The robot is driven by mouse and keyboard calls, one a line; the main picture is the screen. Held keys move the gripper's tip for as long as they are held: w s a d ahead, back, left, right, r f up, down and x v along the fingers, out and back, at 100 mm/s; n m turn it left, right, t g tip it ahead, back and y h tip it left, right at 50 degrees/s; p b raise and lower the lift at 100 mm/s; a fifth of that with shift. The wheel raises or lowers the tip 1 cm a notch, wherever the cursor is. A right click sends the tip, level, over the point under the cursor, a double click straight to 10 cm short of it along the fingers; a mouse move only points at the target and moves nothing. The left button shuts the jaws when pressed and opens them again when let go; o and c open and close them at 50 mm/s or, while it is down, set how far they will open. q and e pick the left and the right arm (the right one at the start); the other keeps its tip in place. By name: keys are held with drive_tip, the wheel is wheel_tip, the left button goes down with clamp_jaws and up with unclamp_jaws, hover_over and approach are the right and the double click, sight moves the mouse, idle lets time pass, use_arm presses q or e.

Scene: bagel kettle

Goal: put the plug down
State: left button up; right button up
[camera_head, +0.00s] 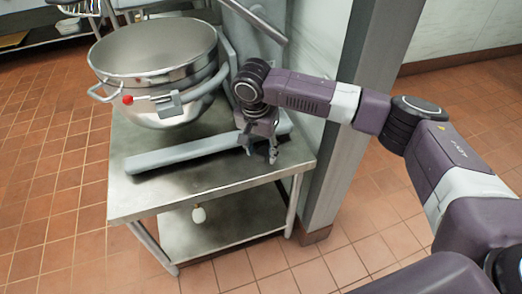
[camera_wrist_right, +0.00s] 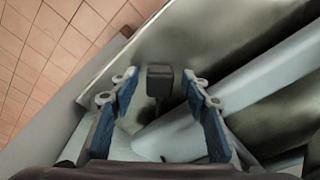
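A small dark block, which looks like the plug (camera_wrist_right: 159,80), shows in the right wrist view between my right gripper's fingers. Its narrower stem points toward the gripper, and there is a visible gap on both sides of it. My right gripper (camera_wrist_right: 162,88) is open, with blue pads facing each other. In the head view, my right gripper (camera_head: 259,152) points down over the right part of the steel table (camera_head: 150,205). I cannot make out the plug there. I cannot tell whether the plug touches the tabletop. My left gripper is not in view.
A large steel kettle (camera_head: 150,55) with a red knob (camera_head: 127,100) stands at the table's back left. A long grey bar (camera_head: 190,152) lies across the table beside my gripper. A steel post (camera_head: 355,120) rises to the right. The tabletop's front is clear.

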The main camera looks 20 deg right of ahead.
drive_tip(key=shift+r, duration=0.1)
drive_tip(key=shift+r, duration=0.35)
use_arm(q)
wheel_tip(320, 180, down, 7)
drive_tip(key=p, duration=0.2)
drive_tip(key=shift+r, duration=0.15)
use_arm(e)
wheel_tip(320, 180, up, 6)
drive_tip(key=shift+s+a+r, duration=0.25)
drive_tip(key=shift+s+a, duration=0.2)
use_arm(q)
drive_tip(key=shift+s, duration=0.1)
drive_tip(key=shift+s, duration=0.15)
